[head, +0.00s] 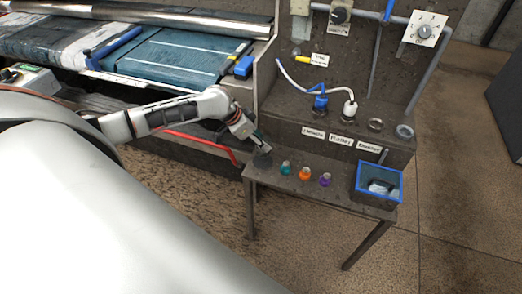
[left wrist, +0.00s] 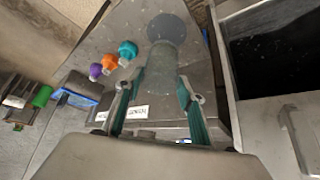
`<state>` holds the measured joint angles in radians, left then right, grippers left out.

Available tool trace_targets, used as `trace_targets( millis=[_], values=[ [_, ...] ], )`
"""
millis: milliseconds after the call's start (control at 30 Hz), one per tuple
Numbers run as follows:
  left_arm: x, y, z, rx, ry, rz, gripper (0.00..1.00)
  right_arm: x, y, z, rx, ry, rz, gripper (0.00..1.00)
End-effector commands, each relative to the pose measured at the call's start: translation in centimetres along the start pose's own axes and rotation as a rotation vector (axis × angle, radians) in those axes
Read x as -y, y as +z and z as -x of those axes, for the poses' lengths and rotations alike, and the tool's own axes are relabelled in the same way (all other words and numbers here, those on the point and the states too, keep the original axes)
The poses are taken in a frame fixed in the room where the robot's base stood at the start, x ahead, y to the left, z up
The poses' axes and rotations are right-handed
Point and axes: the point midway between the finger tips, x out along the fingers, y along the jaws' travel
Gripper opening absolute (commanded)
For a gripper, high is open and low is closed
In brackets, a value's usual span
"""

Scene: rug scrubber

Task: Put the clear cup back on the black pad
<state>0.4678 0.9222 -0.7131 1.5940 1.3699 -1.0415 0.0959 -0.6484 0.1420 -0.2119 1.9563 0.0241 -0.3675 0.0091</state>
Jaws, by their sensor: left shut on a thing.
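My left gripper (head: 260,146) is at the left end of the small grey table, just above the round black pad (head: 263,160). In the left wrist view, its teal fingers (left wrist: 161,92) are shut on the clear cup (left wrist: 164,60), a faint see-through cylinder between them. The cup's far end overlaps the lower edge of the dark round pad (left wrist: 168,27) in that view. I cannot tell whether it touches the pad. The cup is too small and faint to make out in the head view. My right gripper is not in view.
Teal (head: 285,168), orange (head: 304,174) and purple (head: 325,180) bottles stand in a row right of the pad. A blue-rimmed bin (head: 380,184) is at the table's right end. A labelled panel with hoses (head: 335,105) rises behind. A red hose (head: 203,140) runs left of the table.

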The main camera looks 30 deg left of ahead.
Motion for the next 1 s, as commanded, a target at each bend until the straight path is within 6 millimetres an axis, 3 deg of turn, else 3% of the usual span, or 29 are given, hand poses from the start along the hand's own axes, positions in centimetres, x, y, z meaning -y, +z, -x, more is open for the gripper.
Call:
trace_targets(
  millis=[167, 433, 867, 900, 933, 1000],
  values=[
    [0.1, 0.5, -0.8, 0.000, -0.001, 0.001, 0.13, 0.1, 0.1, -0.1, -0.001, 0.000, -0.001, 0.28],
    [0.0, 2.5, -3.9, 0.001, 0.000, 0.001, 0.13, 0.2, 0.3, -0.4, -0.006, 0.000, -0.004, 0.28],
    [0.0, 2.8, -4.3, -0.001, -0.001, 0.000, 0.13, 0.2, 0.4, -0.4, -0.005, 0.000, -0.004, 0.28],
    [0.1, 2.8, -4.3, -0.001, -0.001, 0.000, 0.46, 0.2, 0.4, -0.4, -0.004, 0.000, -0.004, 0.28],
    [0.1, 2.8, -4.3, -0.001, -0.001, 0.000, 0.54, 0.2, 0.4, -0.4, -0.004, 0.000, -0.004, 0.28],
    [0.0, 2.8, -4.3, 0.000, -0.001, 0.000, 0.56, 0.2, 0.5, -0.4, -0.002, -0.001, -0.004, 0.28]
  ],
)
